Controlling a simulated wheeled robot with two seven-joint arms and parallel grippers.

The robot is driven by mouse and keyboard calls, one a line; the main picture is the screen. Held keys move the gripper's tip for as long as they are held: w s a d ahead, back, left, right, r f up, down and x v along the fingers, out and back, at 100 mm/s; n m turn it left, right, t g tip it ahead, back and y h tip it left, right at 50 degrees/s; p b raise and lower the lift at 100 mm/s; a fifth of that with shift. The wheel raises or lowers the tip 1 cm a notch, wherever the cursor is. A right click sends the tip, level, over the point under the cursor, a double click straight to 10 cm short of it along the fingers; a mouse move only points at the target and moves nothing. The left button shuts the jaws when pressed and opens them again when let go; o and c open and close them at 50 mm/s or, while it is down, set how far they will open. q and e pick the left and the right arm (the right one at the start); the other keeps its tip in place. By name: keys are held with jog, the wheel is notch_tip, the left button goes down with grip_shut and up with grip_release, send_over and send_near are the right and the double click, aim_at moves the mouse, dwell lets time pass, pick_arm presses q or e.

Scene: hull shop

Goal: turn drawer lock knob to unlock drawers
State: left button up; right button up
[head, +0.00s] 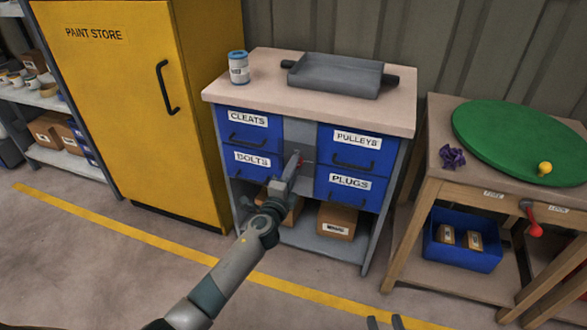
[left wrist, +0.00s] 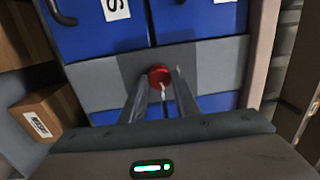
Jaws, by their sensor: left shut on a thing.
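The red lock knob (head: 301,161) sits on the grey panel (head: 298,132) between the two columns of blue drawers, mostly hidden by my left gripper (head: 295,162). In the left wrist view the knob (left wrist: 160,75) shows between the two fingers of my left gripper (left wrist: 164,88), which are shut on it. A pale mark shows on the knob's edge. The drawers labelled Cleats (head: 234,134), Bolts (head: 236,163), Pulleys (head: 345,153) and Plugs (head: 335,193) all look closed. My right gripper (head: 385,323) shows only its fingertips at the bottom edge, apart.
A can (head: 238,68) and a grey tray (head: 335,76) stand on the cabinet top. A yellow paint store cabinet (head: 125,100) is at left. At right, a wooden bench (head: 435,150) has a green disc (head: 500,135) and a red-handled lever (head: 533,222). The floor in front is clear.

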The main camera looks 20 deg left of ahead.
pick_arm(q)
jog(key=shift+m, duration=1.2)
pick_arm(e)
jog(key=shift+d+f+h, duration=0.3)
jog(key=shift+f, duration=0.2)
jog(key=shift+a, duration=0.1)
pick_arm(q)
jog(key=o, duration=1)
jog(key=shift+o, duration=0.2)
pick_arm(e)
jog(key=shift+g, duration=0.3)
pick_arm(q)
jog(key=shift+s, duration=0.1)
jog(key=s+p, duration=0.1)
jog(key=s, duration=1.6)
jog(key=shift+a+f, duration=0.3)
jog(key=shift+f, duration=0.15)
pick_arm(e)
jog(key=shift+s+d+f+g, duration=0.2)
jog(key=shift+f+g, duration=0.2)
jog(key=shift+f, duration=0.3)
jog(key=shift+s+d+f+g, duration=0.2)
jog(key=shift+f+g, duration=0.2)
jog(key=shift+f, duration=0.25)
